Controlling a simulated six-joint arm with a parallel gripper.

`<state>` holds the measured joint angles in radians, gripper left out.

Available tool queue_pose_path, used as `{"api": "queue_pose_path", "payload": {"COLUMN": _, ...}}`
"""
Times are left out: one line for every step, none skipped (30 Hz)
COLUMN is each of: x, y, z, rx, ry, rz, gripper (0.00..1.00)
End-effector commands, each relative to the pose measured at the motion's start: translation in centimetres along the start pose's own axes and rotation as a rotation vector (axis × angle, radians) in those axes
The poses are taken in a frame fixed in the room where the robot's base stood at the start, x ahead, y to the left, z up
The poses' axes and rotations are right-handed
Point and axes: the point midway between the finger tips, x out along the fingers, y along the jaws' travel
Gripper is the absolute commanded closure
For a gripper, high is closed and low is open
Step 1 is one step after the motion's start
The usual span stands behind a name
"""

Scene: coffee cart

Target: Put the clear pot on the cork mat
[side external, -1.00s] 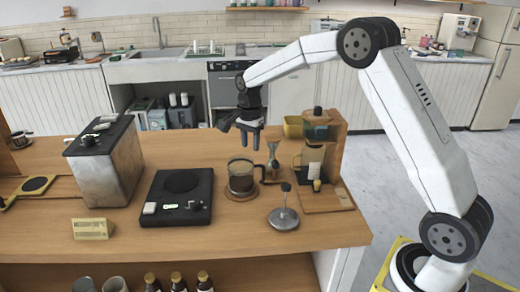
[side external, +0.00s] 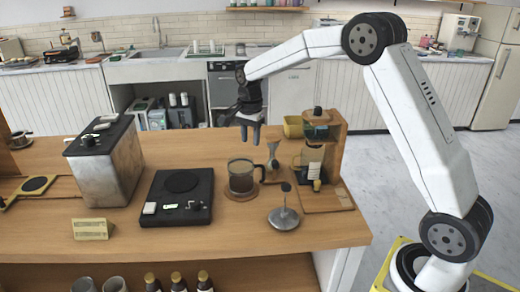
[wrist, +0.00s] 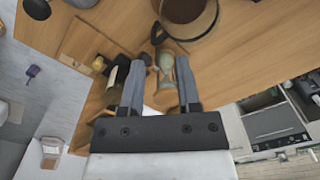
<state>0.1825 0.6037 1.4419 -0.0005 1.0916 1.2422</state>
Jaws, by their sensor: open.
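The clear pot (side external: 241,178) holds dark brown liquid and stands upright on the round cork mat (side external: 240,197), right of the black scale. Its handle points right. My gripper (side external: 250,138) is open and empty, above and behind the pot, apart from it. In the wrist view my gripper (wrist: 160,88) has its two fingers spread. There the pot (wrist: 187,12) is at the top edge, partly cut off, with the cork mat (wrist: 226,22) showing around its rim.
A small hourglass-shaped glass item (side external: 272,162) stands right of the pot. A wooden coffee stand (side external: 336,160) is further right. A metal tamper-like tool (side external: 283,216) lies in front. The black scale (side external: 165,205) and a metal box machine (side external: 118,175) are left.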

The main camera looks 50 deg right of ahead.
Motion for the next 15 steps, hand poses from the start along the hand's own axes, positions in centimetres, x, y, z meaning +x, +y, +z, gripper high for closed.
{"api": "queue_pose_path", "payload": {"x": 0.0, "y": 0.2, "z": 0.3, "rx": -0.02, "ry": 0.001, "rz": -0.002, "gripper": 0.58}}
{"api": "queue_pose_path", "payload": {"x": 0.1, "y": 0.4, "z": 0.5, "rx": -0.037, "ry": 0.001, "rz": -0.004, "gripper": 0.58}}
{"api": "queue_pose_path", "payload": {"x": 0.1, "y": 0.7, "z": 0.8, "rx": -0.062, "ry": 0.003, "rz": -0.01, "gripper": 0.58}}
{"api": "queue_pose_path", "payload": {"x": 0.2, "y": 0.9, "z": 1.0, "rx": -0.086, "ry": 0.004, "rz": -0.012, "gripper": 0.58}}
{"api": "queue_pose_path", "payload": {"x": 0.3, "y": 1.2, "z": 1.3, "rx": -0.112, "ry": 0.006, "rz": -0.016, "gripper": 0.58}}
{"api": "queue_pose_path", "payload": {"x": 0.3, "y": 1.7, "z": 1.7, "rx": -0.151, "ry": 0.009, "rz": -0.022, "gripper": 0.58}}
{"api": "queue_pose_path", "payload": {"x": 0.5, "y": 2.0, "z": 2.0, "rx": -0.183, "ry": 0.011, "rz": -0.026, "gripper": 0.58}}
{"api": "queue_pose_path", "payload": {"x": 0.6, "y": 2.5, "z": 2.4, "rx": -0.218, "ry": 0.013, "rz": -0.031, "gripper": 0.58}}
{"api": "queue_pose_path", "payload": {"x": 0.8, "y": 3.0, "z": 2.9, "rx": -0.269, "ry": 0.017, "rz": -0.038, "gripper": 0.58}}
{"api": "queue_pose_path", "payload": {"x": 0.9, "y": 3.5, "z": 3.3, "rx": -0.309, "ry": 0.02, "rz": -0.044, "gripper": 0.58}}
{"api": "queue_pose_path", "payload": {"x": 1.0, "y": 4.0, "z": 3.7, "rx": -0.349, "ry": 0.024, "rz": -0.049, "gripper": 0.58}}
{"api": "queue_pose_path", "payload": {"x": 1.2, "y": 4.8, "z": 4.3, "rx": -0.403, "ry": 0.029, "rz": -0.057, "gripper": 0.58}}
{"api": "queue_pose_path", "payload": {"x": 1.4, "y": 5.3, "z": 4.7, "rx": -0.445, "ry": 0.033, "rz": -0.063, "gripper": 0.58}}
{"api": "queue_pose_path", "payload": {"x": 1.6, "y": 5.9, "z": 5.1, "rx": -0.488, "ry": 0.037, "rz": -0.068, "gripper": 0.58}}
{"api": "queue_pose_path", "payload": {"x": 1.8, "y": 6.7, "z": 5.7, "rx": -0.543, "ry": 0.043, "rz": -0.075, "gripper": 0.58}}
